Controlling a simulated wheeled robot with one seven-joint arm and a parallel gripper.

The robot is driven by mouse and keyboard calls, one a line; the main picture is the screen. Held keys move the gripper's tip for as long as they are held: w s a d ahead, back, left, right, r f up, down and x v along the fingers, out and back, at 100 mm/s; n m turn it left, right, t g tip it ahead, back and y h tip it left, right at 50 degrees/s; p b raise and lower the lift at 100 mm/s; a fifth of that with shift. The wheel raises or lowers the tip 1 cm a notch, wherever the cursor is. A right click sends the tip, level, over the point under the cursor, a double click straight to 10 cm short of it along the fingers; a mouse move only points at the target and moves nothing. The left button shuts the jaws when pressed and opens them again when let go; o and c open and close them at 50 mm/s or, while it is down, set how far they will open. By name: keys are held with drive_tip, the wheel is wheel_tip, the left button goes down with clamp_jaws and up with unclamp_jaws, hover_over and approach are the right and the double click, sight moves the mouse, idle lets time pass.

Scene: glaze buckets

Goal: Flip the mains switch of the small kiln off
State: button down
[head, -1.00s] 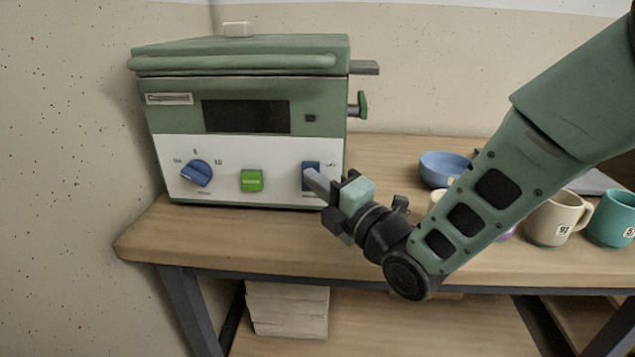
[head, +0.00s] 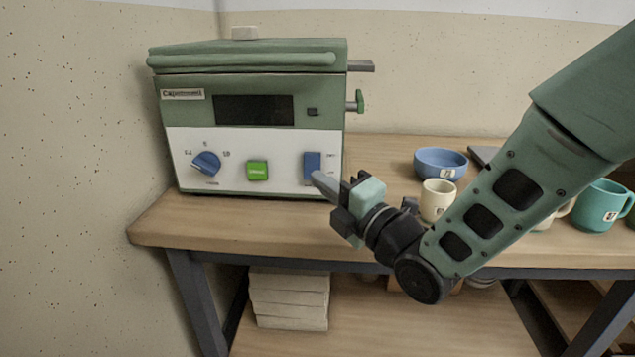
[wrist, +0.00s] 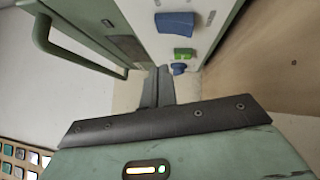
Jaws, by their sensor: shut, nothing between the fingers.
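The small kiln (head: 250,82) is a green box with a white front panel, standing on the left of the wooden bench. The blue mains switch (head: 312,163) is at the right of the panel; in the wrist view the blue switch (wrist: 175,22) shows near the top. My gripper (head: 318,177) is shut and empty, its tips in front of and just below the switch in the head view. In the wrist view the shut fingers (wrist: 158,75) point along the panel and look apart from the switch. Which way the switch is set cannot be told.
A blue knob (head: 206,163) and a green button (head: 257,171) sit left of the switch. A blue bowl (head: 440,163), a cream cup (head: 437,200) and a teal mug (head: 600,207) stand on the bench (head: 230,226) to the right. A wall is close on the left.

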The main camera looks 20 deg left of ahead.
drive_tip(key=r+v, duration=0.1)
drive_tip(key=v, duration=0.6)
drive_tip(key=shift+s+d+r, duration=0.25)
drive_tip(key=shift+d+r, duration=0.05)
drive_tip(key=shift+d, duration=0.05)
drive_tip(key=s+d+f+m+g+h, duration=0.45)
drive_tip(key=d+f+m+h, duration=0.25)
drive_tip(key=d+m+h, duration=0.6)
drive_tip(key=s+d+m+g+h, duration=0.2)
drive_tip(key=s+d+m+g, duration=0.1)
drive_tip(key=s+d+m, duration=0.3)
drive_tip(key=s+d+m+g+h, duration=0.1)
drive_tip(key=s+d+m+g, duration=0.3)
drive_tip(key=s, duration=0.5)
wheel_tip(320, 180, up, 23)
drive_tip(key=m+t+p, duration=0.1)
drive_tip(key=p, duration=2.2)
drive_tip(key=shift+s+a+p, duration=0.2)
drive_tip(key=shift+a+p, duration=0.05)
drive_tip(key=shift+p, duration=0.15)
